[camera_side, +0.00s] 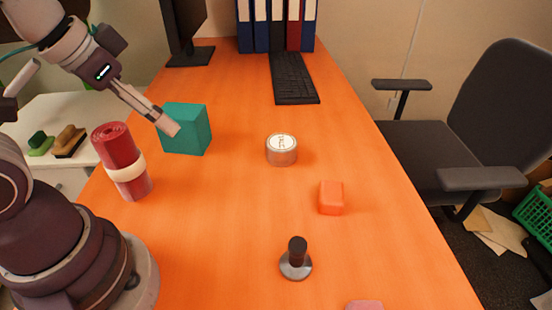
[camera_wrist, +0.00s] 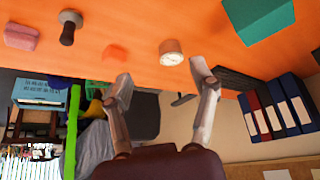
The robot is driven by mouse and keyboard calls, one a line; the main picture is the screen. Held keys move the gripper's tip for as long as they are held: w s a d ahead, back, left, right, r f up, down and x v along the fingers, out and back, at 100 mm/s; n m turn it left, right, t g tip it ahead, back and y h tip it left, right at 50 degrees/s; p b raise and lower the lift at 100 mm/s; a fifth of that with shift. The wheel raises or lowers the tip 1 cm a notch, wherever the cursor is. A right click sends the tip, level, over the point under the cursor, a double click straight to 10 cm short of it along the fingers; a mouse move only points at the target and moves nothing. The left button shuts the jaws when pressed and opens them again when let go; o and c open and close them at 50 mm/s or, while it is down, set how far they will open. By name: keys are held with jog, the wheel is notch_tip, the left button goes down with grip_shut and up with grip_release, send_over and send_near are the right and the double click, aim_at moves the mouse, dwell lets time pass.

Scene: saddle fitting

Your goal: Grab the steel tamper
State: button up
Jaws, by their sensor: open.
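The steel tamper (camera_side: 296,259) stands upright on the orange table near the front, with a dark handle above a round steel base. It also shows in the wrist view (camera_wrist: 69,27) at the upper left. My gripper (camera_side: 172,127) is raised at the upper left in the side view, in front of or above the teal box, well away from the tamper. In the wrist view its two fingers (camera_wrist: 163,84) are spread apart with nothing between them.
A teal box (camera_side: 186,129), a rolled red mat (camera_side: 121,163), a round tin (camera_side: 281,150), an orange block (camera_side: 331,197) and a pink block (camera_side: 364,305) are on the table (camera_side: 235,220). Table around the tamper is clear.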

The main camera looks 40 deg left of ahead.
jog(key=m+g+h, duration=0.1)
jog(key=m+h, duration=0.3)
jog(key=m, duration=0.5)
send_near(291, 245)
jog(key=w+f, duration=0.1)
jog(key=x, duration=1)
jog(key=shift+s+d+f, duration=0.15)
jog(key=shift+d+f, duration=0.15)
jog(key=shift+f, duration=0.05)
grip_shut()
